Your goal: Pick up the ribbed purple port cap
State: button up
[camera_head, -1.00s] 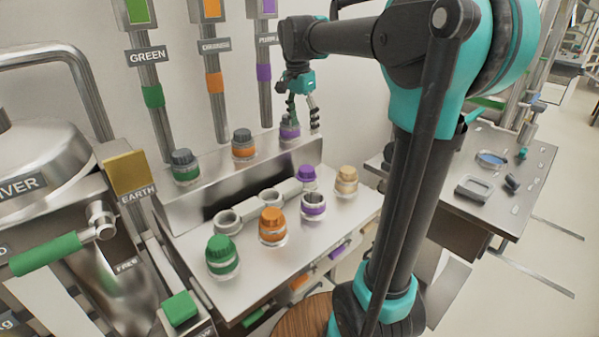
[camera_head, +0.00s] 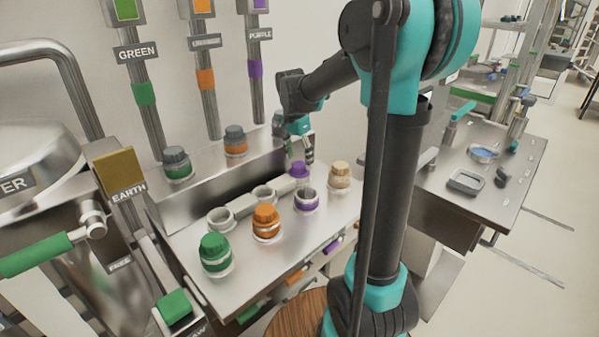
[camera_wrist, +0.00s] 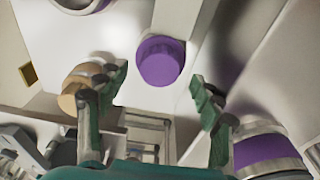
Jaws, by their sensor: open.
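The purple port cap (camera_head: 300,171) sits on the metal worktop behind the open purple-banded port (camera_head: 306,201). It also shows in the wrist view as a round purple cap (camera_wrist: 161,60), upper middle. My gripper (camera_head: 307,152) is above and just behind the cap in the head view. In the wrist view my gripper (camera_wrist: 160,84) has its fingers spread wide and empty, with the cap ahead between and slightly beyond the tips. Nothing touches the cap that I can see.
A tan-capped jar (camera_wrist: 85,85) is close by my left finger, and a purple-banded jar (camera_wrist: 266,151) is close by the right one. An orange-capped jar (camera_head: 266,222) and a green-capped jar (camera_head: 215,253) stand nearer the front. A raised back ledge (camera_head: 215,182) holds dark-lidded jars.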

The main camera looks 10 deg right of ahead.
aim_at(299, 164)
notch_tip(299, 164, down, 3)
jog(key=shift+d+f, duration=0.1)
jog(key=c, duration=1)
notch_tip(299, 164, up, 20)
jog(key=shift+r, duration=0.1)
dwell(0.4)
